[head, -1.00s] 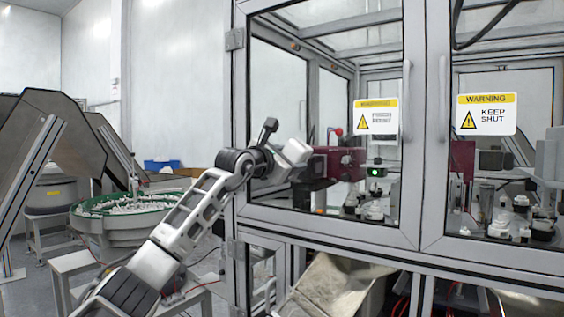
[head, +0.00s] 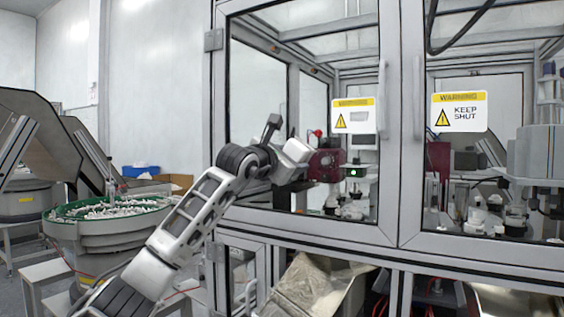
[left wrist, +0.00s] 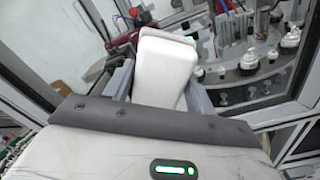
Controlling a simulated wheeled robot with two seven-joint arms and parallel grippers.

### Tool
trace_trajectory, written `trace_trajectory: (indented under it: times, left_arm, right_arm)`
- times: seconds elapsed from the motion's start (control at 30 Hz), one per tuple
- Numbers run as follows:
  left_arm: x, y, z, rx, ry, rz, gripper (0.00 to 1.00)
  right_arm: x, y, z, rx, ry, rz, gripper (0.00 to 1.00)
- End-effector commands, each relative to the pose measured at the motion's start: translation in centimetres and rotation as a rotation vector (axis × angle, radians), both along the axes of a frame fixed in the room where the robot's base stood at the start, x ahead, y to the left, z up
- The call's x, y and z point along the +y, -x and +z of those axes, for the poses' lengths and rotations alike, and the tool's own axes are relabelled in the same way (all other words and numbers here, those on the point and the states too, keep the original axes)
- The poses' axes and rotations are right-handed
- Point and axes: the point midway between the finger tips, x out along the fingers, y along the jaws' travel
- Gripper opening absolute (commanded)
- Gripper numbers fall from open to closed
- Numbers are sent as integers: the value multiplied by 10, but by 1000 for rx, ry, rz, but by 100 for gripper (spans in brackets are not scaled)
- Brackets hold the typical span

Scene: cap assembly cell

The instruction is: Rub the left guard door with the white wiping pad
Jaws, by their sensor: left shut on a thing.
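The left guard door (head: 312,226) is a grey-framed glass panel with a yellow and white warning sticker (head: 354,116) and a vertical handle (head: 382,98). It looks shut. My left arm reaches up from the lower left, and its white and dark end (head: 296,150) is in front of the door's lower glass. In the left wrist view, my left gripper (left wrist: 160,84) is shut on the white wiping pad (left wrist: 166,62), a pale rounded block between its grey fingers. The pad faces the glass; I cannot tell whether it touches. My right gripper is not in view.
The right guard door (head: 480,250) with a "KEEP SHUT" sticker (head: 459,111) is beside it. Machine parts and a green indicator (head: 354,172) show behind the glass. A green-rimmed bowl feeder (head: 85,232) stands at the left, near my arm. A blue bin (head: 140,171) is farther back.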

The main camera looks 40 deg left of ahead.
Motion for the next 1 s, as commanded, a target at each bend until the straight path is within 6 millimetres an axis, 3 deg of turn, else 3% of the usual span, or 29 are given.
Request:
trace_trajectory:
  times: [0.1,0.37,0.7,1.0]
  left_arm:
    - [-10,-2,-1,0,-1,-4,38]
    - [-13,-1,-1,1,-1,-2,38]
    - [15,2,0,2,0,2,38]
    - [27,3,-1,3,1,1,38]
  right_arm:
    - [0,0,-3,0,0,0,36]
    - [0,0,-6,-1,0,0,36]
    - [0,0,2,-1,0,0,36]
    - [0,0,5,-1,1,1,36]
